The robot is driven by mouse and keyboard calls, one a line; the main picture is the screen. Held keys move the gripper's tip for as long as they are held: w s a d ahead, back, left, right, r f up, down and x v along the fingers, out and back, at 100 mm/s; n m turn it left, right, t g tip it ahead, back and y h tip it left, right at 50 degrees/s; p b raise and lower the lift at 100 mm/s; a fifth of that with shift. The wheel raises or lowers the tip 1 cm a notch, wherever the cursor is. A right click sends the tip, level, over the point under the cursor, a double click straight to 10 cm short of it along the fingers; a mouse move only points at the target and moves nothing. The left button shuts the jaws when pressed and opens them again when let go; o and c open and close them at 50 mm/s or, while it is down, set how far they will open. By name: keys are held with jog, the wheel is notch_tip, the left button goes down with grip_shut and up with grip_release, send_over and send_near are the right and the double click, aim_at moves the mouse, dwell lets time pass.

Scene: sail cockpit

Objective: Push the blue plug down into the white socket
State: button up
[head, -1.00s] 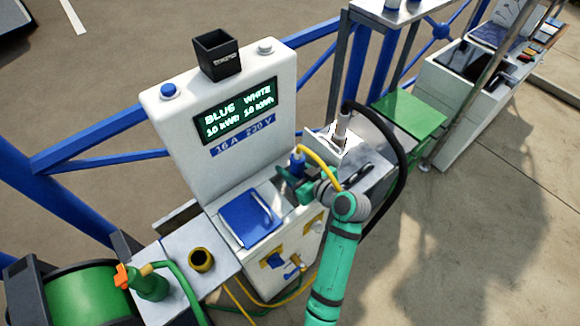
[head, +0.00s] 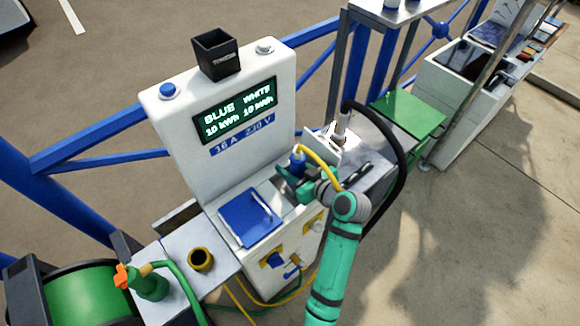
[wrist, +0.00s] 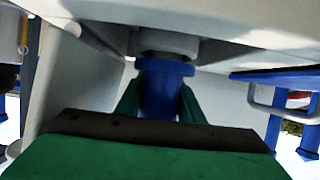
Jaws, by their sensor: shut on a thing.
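The blue plug (head: 297,163), with a yellow cable leaving its top, stands roughly upright at the right of the white pedestal. My gripper (head: 294,184) is shut around it. In the wrist view the plug (wrist: 160,88) sits between my two green fingers (wrist: 160,103). Its wide blue collar is against or very close to a round pale fitting (wrist: 170,44), which looks like the white socket. I cannot tell how deep the plug sits. In the head view the plug and my gripper hide that socket.
A blue lid with a handle (head: 250,218) lies just left of my gripper. A white box (head: 322,146) with a grey plug and thick black cable (head: 404,170) stands close on the right. The pedestal panel with its display (head: 235,110) rises behind.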

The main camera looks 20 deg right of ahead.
aim_at(302, 177)
jog(key=shift+f, duration=0.5)
jog(key=o, duration=1)
jog(key=shift+s, duration=0.1)
jog(key=shift+v, duration=5.4)
